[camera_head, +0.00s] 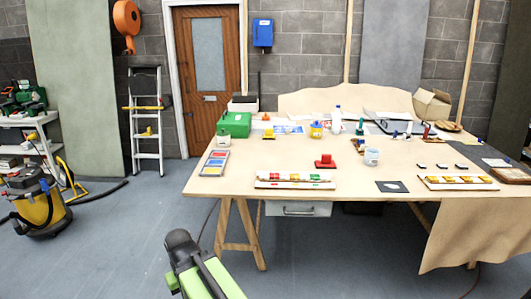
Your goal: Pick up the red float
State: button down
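A red float (325,162), a small block with a raised handle, rests on the wooden table (240,180) near the middle of its front half. It stands just behind a long white strip (295,184) with red and green pieces on it, and left of a pale mug (372,157). Part of my green and black arm shows at the bottom, in front of the table and well apart from the float. My gripper itself does not show.
A yellow tool (268,133), a green box (234,125) and a small red item (428,134) stand farther back. A tile tray (214,162) lies left, a dark square (391,186) front right. A wooden trestle (245,235) supports the table.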

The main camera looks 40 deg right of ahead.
aim_at(326, 162)
jog(key=z, duration=1.55)
